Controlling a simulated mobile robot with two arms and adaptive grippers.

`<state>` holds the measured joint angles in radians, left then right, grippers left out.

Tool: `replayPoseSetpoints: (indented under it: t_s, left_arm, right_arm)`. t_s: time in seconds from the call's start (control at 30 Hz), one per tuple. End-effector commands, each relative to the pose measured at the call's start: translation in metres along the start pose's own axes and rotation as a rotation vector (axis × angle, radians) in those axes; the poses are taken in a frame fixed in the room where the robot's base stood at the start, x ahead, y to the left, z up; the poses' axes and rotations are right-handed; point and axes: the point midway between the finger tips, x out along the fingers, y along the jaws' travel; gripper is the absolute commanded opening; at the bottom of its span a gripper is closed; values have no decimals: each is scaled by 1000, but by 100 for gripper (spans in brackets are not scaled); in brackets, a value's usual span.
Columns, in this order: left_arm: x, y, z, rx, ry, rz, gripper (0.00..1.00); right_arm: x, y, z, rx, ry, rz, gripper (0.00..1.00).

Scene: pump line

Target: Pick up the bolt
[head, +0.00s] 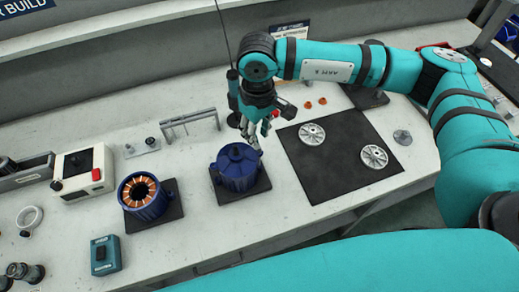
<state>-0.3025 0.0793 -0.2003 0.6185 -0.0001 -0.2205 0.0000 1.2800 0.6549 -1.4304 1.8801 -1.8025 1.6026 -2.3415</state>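I cannot make out a bolt for certain at this size. My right gripper (257,146) points down over the far right edge of a blue ribbed housing with a closed top (236,170), which sits on a dark square pad (222,193). I cannot tell whether the fingertips touch the housing. My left gripper is not in view.
A blue housing with copper windings (143,197) stands to the left. A black mat (335,178) holds two silver wheels (312,134). Small orange pieces (308,104) lie behind it. A grey frame (188,121) and a white control box (84,172) stand further left.

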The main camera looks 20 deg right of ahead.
Motion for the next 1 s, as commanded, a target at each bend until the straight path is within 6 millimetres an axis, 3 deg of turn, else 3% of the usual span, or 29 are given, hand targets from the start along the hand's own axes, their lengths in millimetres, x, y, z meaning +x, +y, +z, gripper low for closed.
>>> replayPoseSetpoints:
  t_s: [0.2, 0.33, 0.63, 0.83, 1.0]
  left_arm:
    - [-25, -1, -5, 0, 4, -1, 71]
    - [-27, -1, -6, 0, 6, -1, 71]
    - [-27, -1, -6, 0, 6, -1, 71]
    - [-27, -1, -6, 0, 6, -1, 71]
    - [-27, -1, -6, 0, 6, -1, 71]
  right_arm:
    - [26, 3, 4, 1, -7, -1, 25]
    - [44, 3, 2, 0, -4, 0, 25]
    - [50, 3, 2, 0, -1, -1, 25]
    - [50, 3, 2, 0, -1, -1, 0]
    - [50, 3, 2, 0, -1, -1, 0]
